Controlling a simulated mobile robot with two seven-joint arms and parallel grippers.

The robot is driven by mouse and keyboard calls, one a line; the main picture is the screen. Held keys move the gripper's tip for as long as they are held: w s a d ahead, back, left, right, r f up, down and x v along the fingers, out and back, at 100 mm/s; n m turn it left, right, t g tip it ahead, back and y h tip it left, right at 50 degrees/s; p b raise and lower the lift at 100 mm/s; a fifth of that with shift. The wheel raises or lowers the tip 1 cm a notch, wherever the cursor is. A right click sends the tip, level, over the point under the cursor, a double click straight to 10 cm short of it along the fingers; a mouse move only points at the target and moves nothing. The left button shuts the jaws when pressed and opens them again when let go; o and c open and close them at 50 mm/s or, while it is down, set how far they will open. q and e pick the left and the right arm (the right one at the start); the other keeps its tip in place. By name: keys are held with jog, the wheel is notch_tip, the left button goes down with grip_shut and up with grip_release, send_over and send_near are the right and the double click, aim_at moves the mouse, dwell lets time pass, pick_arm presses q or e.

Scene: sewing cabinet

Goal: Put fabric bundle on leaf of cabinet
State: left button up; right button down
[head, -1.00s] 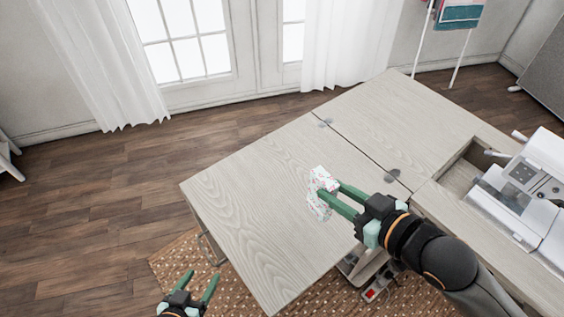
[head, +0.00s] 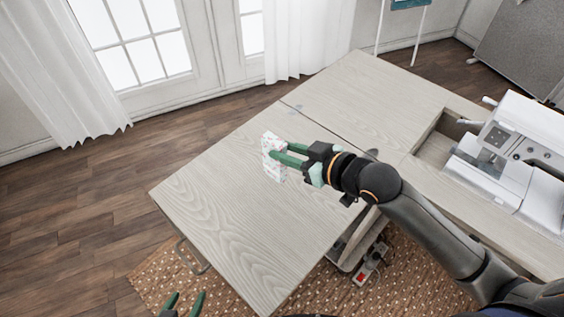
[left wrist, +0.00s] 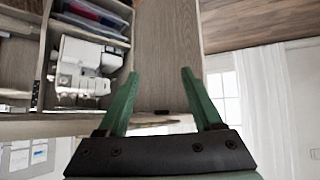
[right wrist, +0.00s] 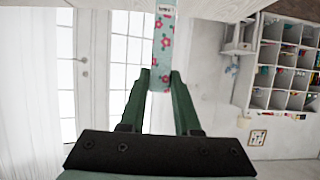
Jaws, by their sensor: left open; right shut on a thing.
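The fabric bundle (head: 272,150) is a small pale block with a floral print. My right gripper (head: 284,157) is shut on it, over the cabinet's wood-grained leaf (head: 230,220). In the right wrist view the fabric bundle (right wrist: 163,50) is a teal strip with pink flowers between the fingertips (right wrist: 163,82). Its far end meets the pale wood at the top of that view; I cannot tell whether it touches. My left gripper (head: 185,303) is open and empty, low in the head view beyond the leaf's near edge. The left wrist view shows its fingers (left wrist: 160,95) spread apart.
A white sewing machine (head: 515,145) sits in the cabinet's opening at right. The leaf's surface is otherwise clear. A patterned rug (head: 150,280) lies below. White curtains (head: 310,40) hang at the back. Shelves with bins (left wrist: 90,15) show in the left wrist view.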

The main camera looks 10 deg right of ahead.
notch_tip(320, 180, down, 6)
jog(key=w, duration=0.2)
jog(key=shift+w+f+b, duration=0.25)
jog(key=shift+w+b, duration=0.1)
jog(key=shift+w, duration=0.05)
jog(key=shift+a+f, duration=0.1)
jog(key=c, duration=0.6)
grip_release()
jog(key=v, duration=1.2)
jog(key=shift+p, duration=0.35)
